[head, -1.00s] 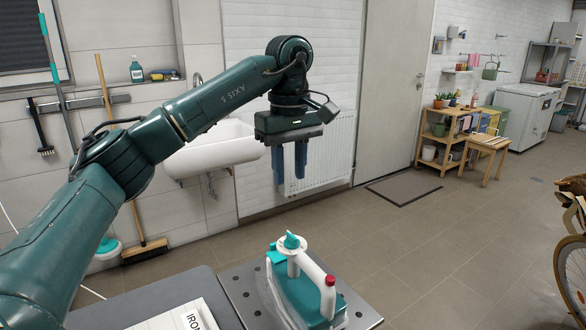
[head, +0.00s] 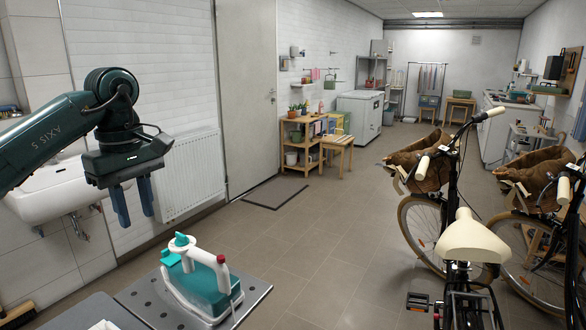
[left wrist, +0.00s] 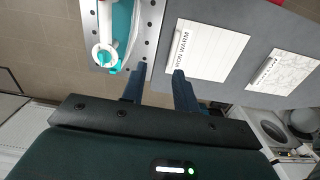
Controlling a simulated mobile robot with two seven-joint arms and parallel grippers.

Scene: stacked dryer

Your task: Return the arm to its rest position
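My left arm comes in from the left in the head view. Its gripper (head: 134,216) hangs with its two blue fingers pointing down, apart and with nothing between them. The same open, empty fingers show in the left wrist view (left wrist: 158,74). The gripper is in the air, to the left of and above a teal and white iron (head: 203,277). The iron rests on a perforated metal plate (head: 248,302) and is partly seen in the left wrist view (left wrist: 117,28). My right gripper is not in view.
A grey board edge (head: 95,312) adjoins the plate; a white "IRON WARM" card (left wrist: 207,50) lies on it. A sink (head: 62,188) and radiator (head: 190,172) are on the wall behind my arm. A bicycle (head: 462,240) stands at the right. The floor between is clear.

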